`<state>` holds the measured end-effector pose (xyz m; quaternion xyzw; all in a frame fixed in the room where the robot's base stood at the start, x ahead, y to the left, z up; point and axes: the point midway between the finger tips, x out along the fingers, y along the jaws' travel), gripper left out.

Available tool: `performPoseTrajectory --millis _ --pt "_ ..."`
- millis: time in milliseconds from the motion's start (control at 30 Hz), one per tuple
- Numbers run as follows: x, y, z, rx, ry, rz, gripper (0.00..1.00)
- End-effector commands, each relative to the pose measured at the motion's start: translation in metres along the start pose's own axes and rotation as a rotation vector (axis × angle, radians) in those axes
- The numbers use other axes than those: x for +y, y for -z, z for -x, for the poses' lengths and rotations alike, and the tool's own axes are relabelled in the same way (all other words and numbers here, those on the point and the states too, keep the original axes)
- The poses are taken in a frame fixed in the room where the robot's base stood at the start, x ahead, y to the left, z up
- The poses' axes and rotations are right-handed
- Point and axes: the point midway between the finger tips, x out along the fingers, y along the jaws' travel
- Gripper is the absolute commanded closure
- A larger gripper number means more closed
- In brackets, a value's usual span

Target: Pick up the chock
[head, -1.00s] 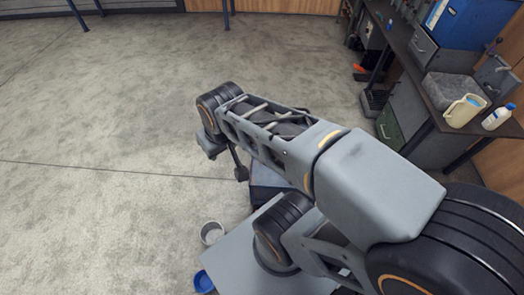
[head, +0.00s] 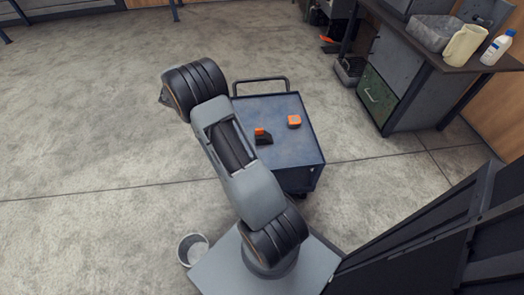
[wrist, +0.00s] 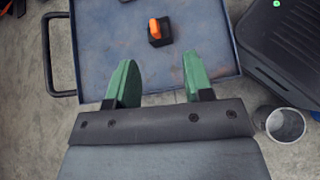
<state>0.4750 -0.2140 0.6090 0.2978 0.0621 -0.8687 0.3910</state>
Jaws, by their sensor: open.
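The chock, a small black block with an orange upper part, sits on the blue top of a cart in the head view (head: 263,138). It also shows in the wrist view (wrist: 160,38), near the top, slightly beyond the fingertips. My gripper (wrist: 159,62) has two green fingers, spread apart with nothing between them. The fingers point toward the chock, which lines up with the gap, and do not touch it. In the head view my arm reaches over the cart's left side, and the gripper itself is hidden there.
The blue cart (head: 306,157) has a rail handle (head: 259,82) at its far end. A small orange object (head: 294,121) lies on the cart beside the chock. A bucket (head: 193,249) stands on the floor at lower left. A workbench (head: 428,52) stands at right. Open floor lies left.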

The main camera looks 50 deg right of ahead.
Motion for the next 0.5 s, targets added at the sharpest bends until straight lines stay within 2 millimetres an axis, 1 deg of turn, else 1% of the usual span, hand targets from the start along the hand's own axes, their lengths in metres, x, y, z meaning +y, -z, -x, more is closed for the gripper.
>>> performPoseTrajectory --millis 33,100,200,333,500 --pt "0.004 0.029 -0.026 -0.047 0.002 0.032 0.53" --pt "0.01 0.045 -0.043 -0.102 0.002 0.069 0.53" --pt "0.017 0.062 -0.062 -0.158 0.004 0.106 0.53" --pt "0.02 0.072 -0.079 -0.199 0.005 0.132 0.53" --pt "0.022 0.07 -0.108 -0.213 0.007 0.142 0.53"
